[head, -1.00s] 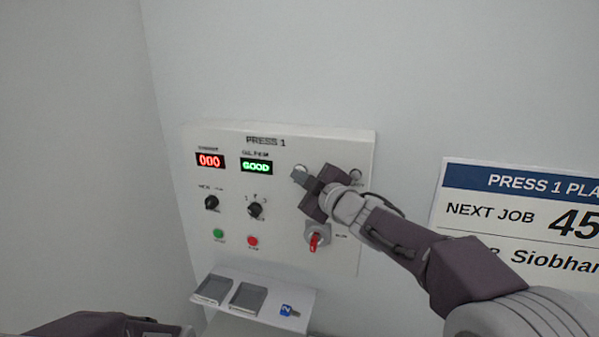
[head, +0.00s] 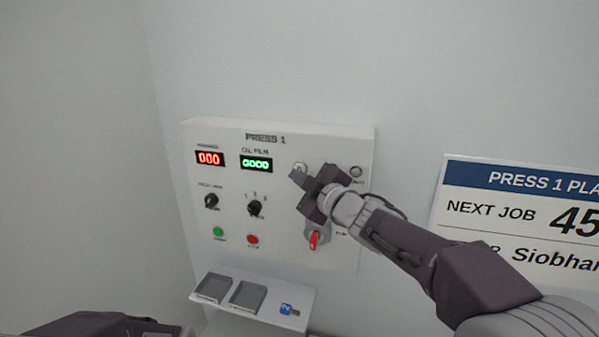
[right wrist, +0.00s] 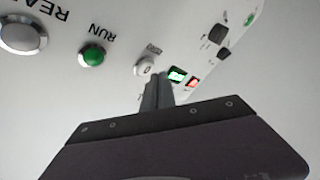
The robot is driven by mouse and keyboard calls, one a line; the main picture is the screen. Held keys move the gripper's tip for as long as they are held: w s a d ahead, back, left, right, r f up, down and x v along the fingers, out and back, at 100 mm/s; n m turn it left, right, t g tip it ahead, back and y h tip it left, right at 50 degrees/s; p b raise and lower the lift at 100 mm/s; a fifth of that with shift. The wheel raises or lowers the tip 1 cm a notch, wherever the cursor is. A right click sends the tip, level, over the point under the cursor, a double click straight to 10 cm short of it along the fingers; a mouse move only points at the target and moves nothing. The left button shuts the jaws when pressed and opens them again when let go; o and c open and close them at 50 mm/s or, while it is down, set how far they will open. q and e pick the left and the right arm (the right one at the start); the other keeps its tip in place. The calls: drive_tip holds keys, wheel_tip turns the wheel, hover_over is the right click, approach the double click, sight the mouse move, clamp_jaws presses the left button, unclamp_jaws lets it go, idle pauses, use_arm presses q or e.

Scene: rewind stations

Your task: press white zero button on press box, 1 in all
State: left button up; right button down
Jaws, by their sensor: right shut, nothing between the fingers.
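The press box (head: 290,215) is a white wall panel marked PRESS 1. Its white zero button (head: 301,167) is at the upper right of the panel, just above my right fingertips, partly covered. My right gripper (head: 298,177) is shut and empty, its tips close to the panel face. In the right wrist view the zero button (right wrist: 144,66) stands just beyond and to the left of the shut fingertips (right wrist: 156,80). I cannot tell whether they touch the panel. My left gripper does not show; only part of my left arm is at the bottom left.
The panel has a red 000 display (head: 209,158), a green GOOD display (head: 256,163), knobs, a green button (head: 218,232), a red button (head: 252,240) and a red key switch (head: 313,240). A green RUN button (right wrist: 92,56) shows beside zero. A shelf (head: 265,317) sits below.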

drive_tip(key=s, duration=0.1)
drive_tip(key=s+a+b, duration=0.1)
drive_tip(key=s, duration=0.1)
drive_tip(key=s+b, duration=0.1)
drive_tip(key=shift+s+a, duration=0.3)
drive_tip(key=shift+s, duration=0.1)
idle(0.5)
